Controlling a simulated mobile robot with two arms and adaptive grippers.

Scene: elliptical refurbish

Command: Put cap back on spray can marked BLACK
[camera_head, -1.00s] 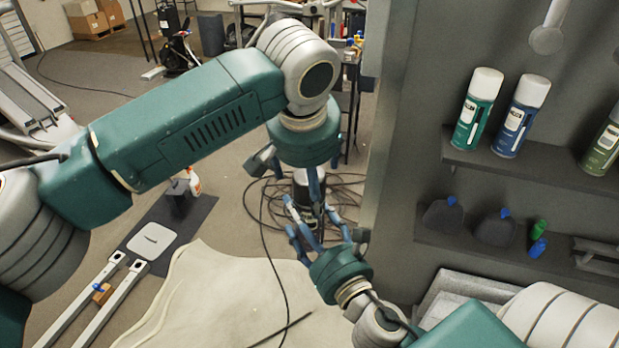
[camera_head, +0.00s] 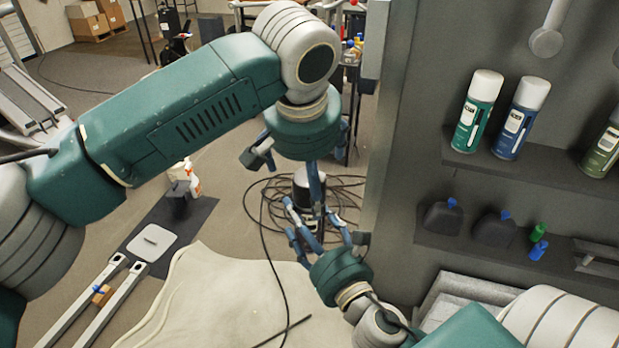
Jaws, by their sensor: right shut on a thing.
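A small dark spray can with a pale upper band (camera_head: 302,180) stands upright between my two grippers, over the floor. Its label cannot be read. My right gripper (camera_head: 325,232) comes from below right and is shut on the can's lower part, its fingers around it. My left gripper (camera_head: 288,172) points down from above, with its fingers spread apart, one off to the left and one just in front of the can's top. The can's top is partly hidden by that finger, so I cannot tell whether a cap is seated on it.
A green can (camera_head: 474,112) and a blue can (camera_head: 520,118), both with white caps, stand on the right-hand shelf (camera_head: 560,168). A pale draped surface (camera_head: 215,300) lies in front. A black cable (camera_head: 265,230) coils on the floor behind.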

